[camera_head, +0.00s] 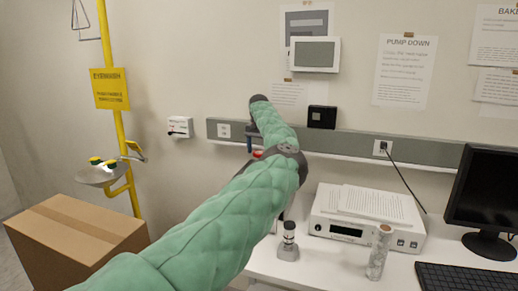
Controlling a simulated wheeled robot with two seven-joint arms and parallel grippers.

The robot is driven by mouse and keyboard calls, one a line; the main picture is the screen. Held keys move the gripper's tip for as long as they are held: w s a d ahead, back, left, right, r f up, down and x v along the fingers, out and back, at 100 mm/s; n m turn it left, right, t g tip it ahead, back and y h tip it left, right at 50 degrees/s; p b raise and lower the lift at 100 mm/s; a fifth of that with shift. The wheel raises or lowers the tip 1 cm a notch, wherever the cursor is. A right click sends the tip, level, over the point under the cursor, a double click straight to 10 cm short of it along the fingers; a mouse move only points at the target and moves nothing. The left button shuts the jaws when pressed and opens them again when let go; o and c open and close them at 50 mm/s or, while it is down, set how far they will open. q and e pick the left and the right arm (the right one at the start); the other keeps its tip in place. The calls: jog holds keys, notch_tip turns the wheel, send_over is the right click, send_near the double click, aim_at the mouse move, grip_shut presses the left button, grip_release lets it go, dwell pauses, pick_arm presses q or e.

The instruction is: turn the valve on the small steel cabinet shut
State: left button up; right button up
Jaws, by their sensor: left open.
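My left arm, in a green quilted sleeve, crosses the middle of the head view from the bottom left. It bends at a dark joint and reaches toward the wall. My left gripper (250,142) is open, small in the picture and partly hidden by the arm. It points down in front of the grey wall rail. A small red part (258,154) shows just below it, close to the sleeve. It may belong to the valve, but I cannot tell, nor whether the gripper touches it. I cannot make out the small steel cabinet; the arm covers that area. My right gripper is not in view.
A white bench (335,265) on the right holds a white instrument (365,232) with papers, a small fitting (288,242), a clear cylinder (379,252), a monitor (487,190) and a keyboard (465,277). A cardboard box (75,235) and yellow shower pole (109,60) stand left.

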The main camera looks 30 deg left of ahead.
pick_arm(q)
jog(key=shift+s+f, duration=0.1)
jog(key=shift+f, duration=0.2)
jog(key=shift+r, duration=0.1)
jog(key=c, duration=0.9)
jog(key=shift+c, duration=0.3)
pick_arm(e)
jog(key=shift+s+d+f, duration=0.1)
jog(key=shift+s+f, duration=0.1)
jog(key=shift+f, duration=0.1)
